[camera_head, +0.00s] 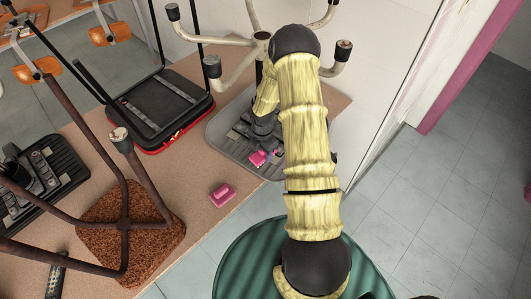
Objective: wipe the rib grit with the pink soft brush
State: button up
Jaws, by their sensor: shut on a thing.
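My arm covers the right part of the tray. Dark grey ribbed parts show in the tray around the gripper. Grit on the ribs is too small to make out, and I cannot tell whether the brush touches them. A second pink block (222,194) lies apart on the table, near its front edge.
A wall stands right of the table.

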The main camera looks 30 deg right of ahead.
jog(key=shift+w+a, duration=0.45)
jog(key=shift+w, duration=0.4)
jog(key=shift+w+a, duration=0.1)
jog(key=shift+w+a, duration=0.35)
jog(key=shift+w, duration=0.35)
jog(key=shift+w+a, duration=0.35)
jog(key=shift+w, duration=0.35)
jog(key=shift+w+a+f, duration=0.1)
jog(key=shift+w+a, duration=0.3)
jog(key=shift+w, duration=0.3)
jog(key=shift+w+a+f, duration=0.1)
jog(key=shift+w+a, duration=0.3)
jog(key=shift+w, duration=0.25)
jog(key=shift+r, duration=0.1)
jog(key=shift+s+d, duration=0.45)
jog(key=shift+s, duration=0.15)
jog(key=shift+s+d, duration=0.2)
jog(key=shift+s, duration=0.25)
jog(key=shift+s+d, duration=0.2)
jog(key=shift+s, duration=0.25)
